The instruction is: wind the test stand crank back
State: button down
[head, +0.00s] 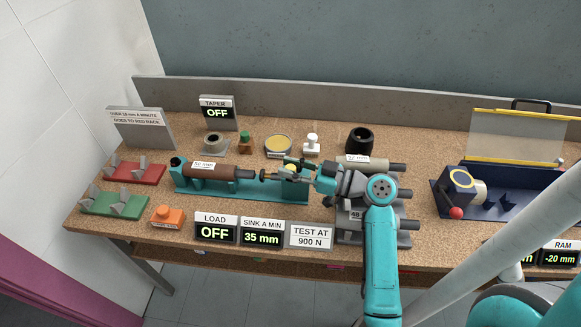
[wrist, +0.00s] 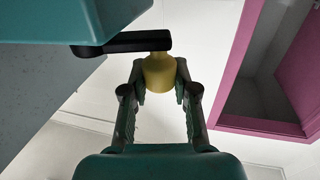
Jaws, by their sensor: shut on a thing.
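The teal test stand (head: 240,190) lies along the middle of the bench with a brown gas spring cylinder (head: 215,172) in it. Its crank shows in the wrist view as a black arm (wrist: 118,43) with a yellow knob (wrist: 159,74) at its end. My gripper (head: 299,168) is at the right end of the stand. In the wrist view its two fingers are closed on the yellow knob, one on each side. In the head view my gripper partly hides the crank.
Red (head: 135,173) and green (head: 113,203) racks stand at the left. An orange button box (head: 166,217) and signs reading LOAD OFF (head: 215,229), SINK A MIN 35 mm (head: 262,232) and TEST AT 900 N line the front. A blue fixture with a raised clear guard (head: 516,137) is at right.

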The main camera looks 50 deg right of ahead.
jog(key=shift+f, duration=0.15)
jog(key=c, duration=0.9)
grip_release()
notch_tip(320, 180, up, 10)
jog(key=shift+r, duration=0.1)
